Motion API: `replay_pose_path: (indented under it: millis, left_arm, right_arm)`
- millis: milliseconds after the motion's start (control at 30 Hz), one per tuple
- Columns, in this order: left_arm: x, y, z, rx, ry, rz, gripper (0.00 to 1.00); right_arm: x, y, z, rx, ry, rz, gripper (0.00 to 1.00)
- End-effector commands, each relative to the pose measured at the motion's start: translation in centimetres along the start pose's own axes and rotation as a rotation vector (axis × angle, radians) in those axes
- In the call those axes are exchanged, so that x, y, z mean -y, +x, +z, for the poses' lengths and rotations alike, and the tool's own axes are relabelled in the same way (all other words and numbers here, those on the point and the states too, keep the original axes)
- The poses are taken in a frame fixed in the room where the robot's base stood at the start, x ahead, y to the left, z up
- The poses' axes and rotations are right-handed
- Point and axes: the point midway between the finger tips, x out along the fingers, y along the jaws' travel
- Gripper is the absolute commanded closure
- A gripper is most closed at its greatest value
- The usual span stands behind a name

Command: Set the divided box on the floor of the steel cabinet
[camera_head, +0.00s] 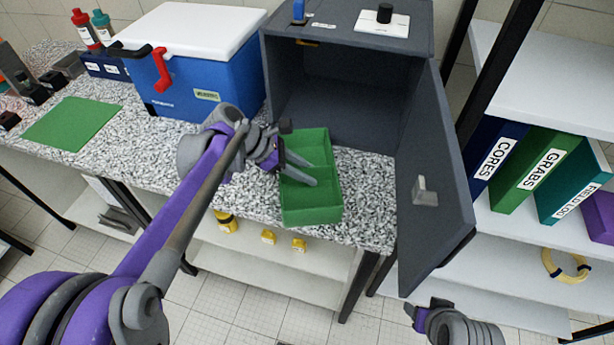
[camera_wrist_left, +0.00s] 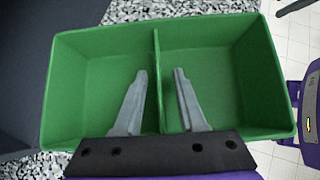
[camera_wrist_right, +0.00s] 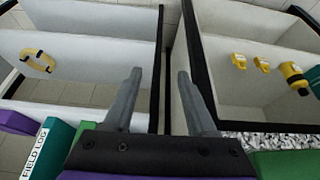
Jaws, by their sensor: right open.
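The green divided box (camera_head: 312,207) is at the counter's front, before the open mouth of the dark grey steel cabinet (camera_head: 335,85). It is empty, with a middle divider (camera_wrist_left: 156,60) that shows in the left wrist view. My left gripper (camera_head: 314,174) reaches down into the box. In the left wrist view its fingers (camera_wrist_left: 160,73) are apart, one on each side of the divider, with gaps between. Whether the box rests fully on the counter is hard to tell. My right gripper (camera_head: 410,311) is open and empty, low at the right, away from the box.
The cabinet door (camera_head: 430,170) stands open to the right. A blue cooler (camera_head: 205,90) stands left of the cabinet. A green mat (camera_head: 72,123) lies farther left. Shelves with binders (camera_head: 495,155) stand at the right. The cabinet inside looks empty.

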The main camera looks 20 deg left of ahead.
Motion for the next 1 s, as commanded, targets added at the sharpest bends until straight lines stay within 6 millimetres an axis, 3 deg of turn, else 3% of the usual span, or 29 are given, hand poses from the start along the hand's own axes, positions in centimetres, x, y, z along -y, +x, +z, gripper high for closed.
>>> replay_pose_path:
  millis: [267, 500, 1000]
  left_arm:
    - [-0.01, 0.49, -0.01, 0.000, 0.000, 0.001, 0.60]
    - [-0.01, 0.47, -0.01, 0.000, 0.000, 0.000, 1.00]
    - [-0.01, 0.45, 0.00, 0.000, 0.000, 0.000, 1.00]
  right_arm:
    - [0.00, 0.02, 0.01, 0.000, 0.000, 0.000, 0.43]
    - [0.00, 0.02, 0.01, 0.000, 0.000, 0.000, 0.43]
    - [0.00, 0.02, 0.01, 0.000, 0.000, 0.000, 0.43]
